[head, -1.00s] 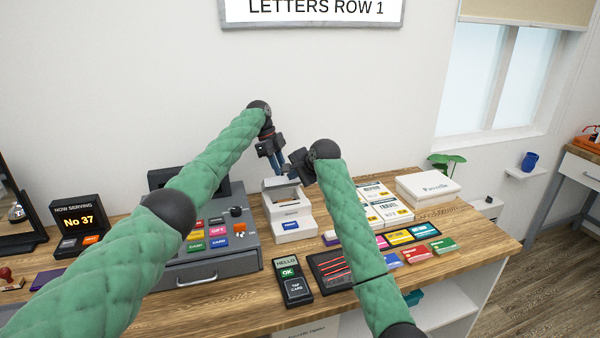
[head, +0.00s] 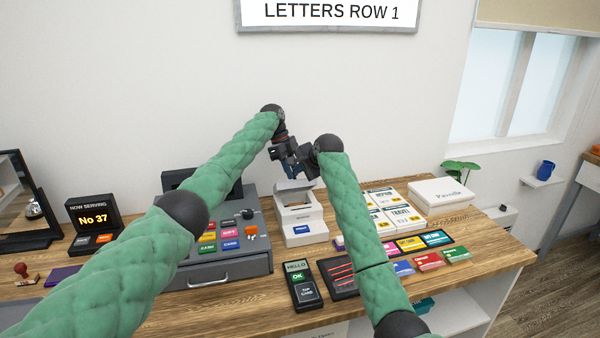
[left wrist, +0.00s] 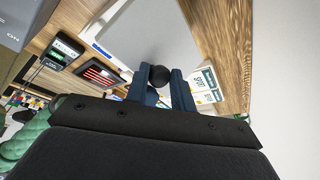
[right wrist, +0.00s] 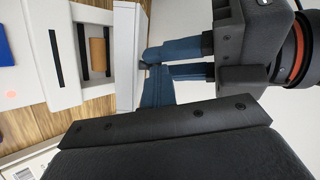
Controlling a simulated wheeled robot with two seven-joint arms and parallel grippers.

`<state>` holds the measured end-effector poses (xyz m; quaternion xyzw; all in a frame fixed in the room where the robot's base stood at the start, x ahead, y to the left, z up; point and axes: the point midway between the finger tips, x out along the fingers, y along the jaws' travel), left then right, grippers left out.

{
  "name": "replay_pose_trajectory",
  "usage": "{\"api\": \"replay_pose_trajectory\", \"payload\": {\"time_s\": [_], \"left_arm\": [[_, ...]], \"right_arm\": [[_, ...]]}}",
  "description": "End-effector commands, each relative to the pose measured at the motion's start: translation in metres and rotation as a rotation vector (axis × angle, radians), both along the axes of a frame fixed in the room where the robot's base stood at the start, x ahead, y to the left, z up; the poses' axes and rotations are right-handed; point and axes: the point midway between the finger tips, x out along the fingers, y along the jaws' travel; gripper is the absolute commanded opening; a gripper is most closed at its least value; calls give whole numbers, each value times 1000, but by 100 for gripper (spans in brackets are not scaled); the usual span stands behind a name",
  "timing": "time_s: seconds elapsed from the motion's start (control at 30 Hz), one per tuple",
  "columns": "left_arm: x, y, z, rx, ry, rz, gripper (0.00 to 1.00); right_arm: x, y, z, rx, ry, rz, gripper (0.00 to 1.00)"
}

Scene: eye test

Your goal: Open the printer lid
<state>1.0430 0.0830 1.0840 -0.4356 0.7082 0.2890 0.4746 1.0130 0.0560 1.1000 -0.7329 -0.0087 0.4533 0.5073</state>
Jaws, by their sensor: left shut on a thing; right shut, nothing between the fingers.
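The white label printer (head: 301,228) stands on the wooden counter, right of the cash register. Its lid (head: 296,186) is raised, and a tan roll (right wrist: 98,56) shows inside in the right wrist view. My left gripper (head: 290,172) is above the printer, shut on the dark knob (left wrist: 160,76) at the lid's edge. The lid's pale grey face (left wrist: 150,35) fills the upper left wrist view. My right gripper (right wrist: 157,88) is shut and empty, close beside the left fingers and the lid edge. Its fingertips are hard to make out in the head view.
The cash register (head: 228,262) is left of the printer. A card reader (head: 303,285) and a dark tray (head: 343,275) lie in front. Booklets (head: 398,205) and a white box (head: 441,193) are to the right. Wall space above the printer is free.

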Motion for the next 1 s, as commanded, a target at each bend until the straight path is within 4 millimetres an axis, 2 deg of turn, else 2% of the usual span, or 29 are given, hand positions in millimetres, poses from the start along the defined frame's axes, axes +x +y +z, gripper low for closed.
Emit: {"api": "replay_pose_trajectory", "payload": {"time_s": [0.03, 0.17, 0.2, 0.27, 0.3, 0.77, 1.0], "left_arm": [[-1, -1, -7, 2, 4, -1, 0], [-1, -1, -7, 2, 4, -1, 0], [-1, -1, -7, 2, 4, -1, 32], [-1, -1, -6, 2, 4, -1, 44], [-1, -1, -6, 1, 4, -1, 46], [-1, 0, 0, 1, 5, -2, 46], [5, 11, 31, -1, 1, -1, 46]], "right_arm": [[0, -1, -3, -1, 1, -2, 0], [0, -1, -3, -1, 1, -2, 0], [0, -1, -3, -1, 1, -2, 0], [0, -1, -3, -1, 1, -2, 0], [0, -1, -3, -1, 1, -2, 0], [1, -3, -5, -4, 3, -4, 0], [0, -3, -6, -4, 4, -3, 0]]}}
